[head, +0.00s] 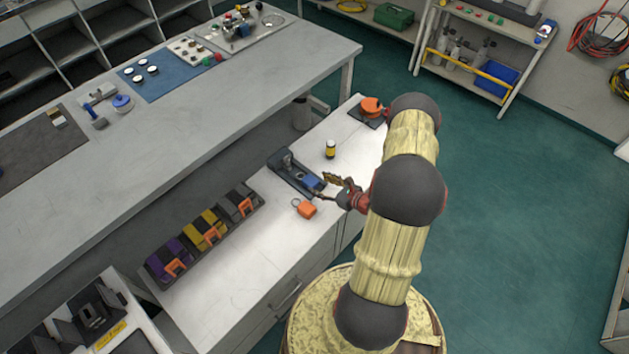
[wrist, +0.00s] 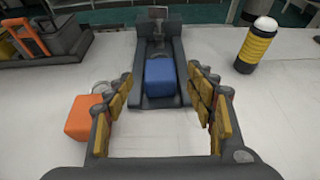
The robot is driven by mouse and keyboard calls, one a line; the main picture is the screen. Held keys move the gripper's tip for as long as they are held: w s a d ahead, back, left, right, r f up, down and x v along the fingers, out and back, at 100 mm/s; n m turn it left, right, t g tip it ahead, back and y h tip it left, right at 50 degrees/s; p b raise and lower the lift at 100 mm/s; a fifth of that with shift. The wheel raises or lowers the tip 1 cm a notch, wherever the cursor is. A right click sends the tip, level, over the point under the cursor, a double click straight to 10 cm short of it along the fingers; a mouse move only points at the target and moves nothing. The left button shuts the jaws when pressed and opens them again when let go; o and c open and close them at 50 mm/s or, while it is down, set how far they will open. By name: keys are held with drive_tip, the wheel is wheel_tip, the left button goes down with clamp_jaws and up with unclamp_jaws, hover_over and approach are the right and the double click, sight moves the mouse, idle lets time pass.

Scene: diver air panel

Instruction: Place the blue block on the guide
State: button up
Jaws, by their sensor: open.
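The blue block (wrist: 160,80) sits in the near part of a dark channel-shaped guide (wrist: 163,103), between its side walls. In the head view the blue block (head: 312,181) shows at the near right end of the guide (head: 289,172), close to my gripper. My gripper (head: 328,188) is open, and in the wrist view its two padded fingers (wrist: 163,90) stand left and right of the guide's near end. Nothing is held between them. An upright post stands at the guide's far end.
An orange padlock (head: 306,208) lies left of my gripper; it also shows in the wrist view (wrist: 80,120). A yellow-and-black bottle (head: 330,149) stands right of the guide. A rack of coloured blocks (head: 163,272) and an orange round part (head: 371,106) are on the same bench.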

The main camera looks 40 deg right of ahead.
drive_tip(key=p+v, duration=0.1)
drive_tip(key=v, duration=0.6)
drive_tip(key=shift+s+r, duration=0.15)
drive_tip(key=shift+s, duration=0.05)
drive_tip(key=w+a+r+n+g+y, duration=0.2)
drive_tip(key=w+a+r+n+y, duration=0.2)
drive_tip(key=a+r+n, duration=0.5)
drive_tip(key=w+a+r+n+g+y, duration=0.2)
drive_tip(key=w+a+r+n+y, duration=0.3)
drive_tip(key=r, duration=0.6)
drive_tip(key=s+a+r+n+g+h, duration=0.2)
drive_tip(key=s+a+r+n+g, duration=0.3)
drive_tip(key=a+r, duration=0.35)
drive_tip(key=s+a+r+n+g+h, duration=0.25)
drive_tip(key=s+a+r+n, duration=0.25)
drive_tip(key=a+r+n, duration=0.35)
drive_tip(key=s+a+r+n+t+h, duration=0.1)
drive_tip(key=s+r+n+t+h, duration=0.2)
drive_tip(key=s+r+n+h, duration=0.2)
drive_tip(key=s+r+n, duration=0.2)
drive_tip(key=s+r, duration=0.2)
drive_tip(key=r, duration=0.1)
drive_tip(key=shift+n+t+h, duration=0.35)
drive_tip(key=shift+s+r, duration=0.1)
drive_tip(key=shift+r, duration=0.05)
